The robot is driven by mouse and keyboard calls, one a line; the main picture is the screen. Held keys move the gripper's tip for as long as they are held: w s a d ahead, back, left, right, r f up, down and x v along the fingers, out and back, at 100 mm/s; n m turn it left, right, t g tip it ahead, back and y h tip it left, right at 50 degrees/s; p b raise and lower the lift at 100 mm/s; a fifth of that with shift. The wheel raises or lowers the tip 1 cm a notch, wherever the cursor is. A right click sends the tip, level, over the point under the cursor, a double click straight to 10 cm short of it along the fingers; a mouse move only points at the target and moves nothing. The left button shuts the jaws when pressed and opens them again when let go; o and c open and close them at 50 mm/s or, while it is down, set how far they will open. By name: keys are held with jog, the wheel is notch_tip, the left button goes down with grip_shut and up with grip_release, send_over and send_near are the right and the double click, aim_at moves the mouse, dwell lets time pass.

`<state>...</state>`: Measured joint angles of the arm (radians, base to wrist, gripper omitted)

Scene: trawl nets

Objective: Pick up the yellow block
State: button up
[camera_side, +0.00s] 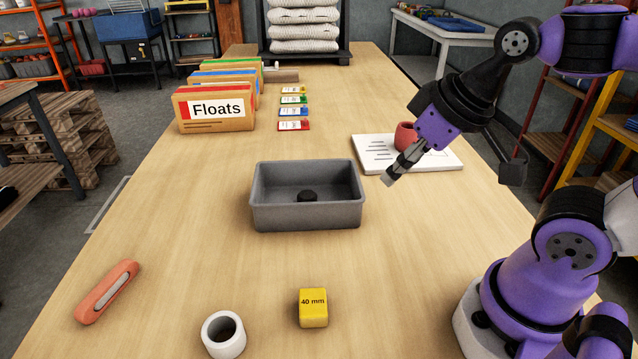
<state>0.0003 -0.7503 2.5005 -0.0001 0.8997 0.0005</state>
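The yellow block (313,308), marked "40 mm", sits on the near part of the wooden table, right of a white ring. My gripper (389,180) hangs in the air right of the grey bin, in front of the papers and red mug, well away from the block. Its fingers look close together and I see nothing held in them. From this side angle I cannot tell whether they are open or shut.
A grey bin (262,211) with a dark round piece (307,197) inside stands mid-table. A white ring (223,335) and an orange tool (107,292) lie at the near left. A red mug (405,136) stands on papers (440,162). A "Floats" box (215,122) stands farther back.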

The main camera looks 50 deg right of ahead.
dwell(0.3)
jog(key=o, duration=1)
jog(key=shift+c, duration=0.2)
jog(key=n+g, duration=0.6)
jog(key=n, duration=0.3)
send_over(313, 301)
notch_tip(313, 301, down, 11)
jog(key=shift+r, duration=0.1)
jog(key=shift+f, duration=3.1)
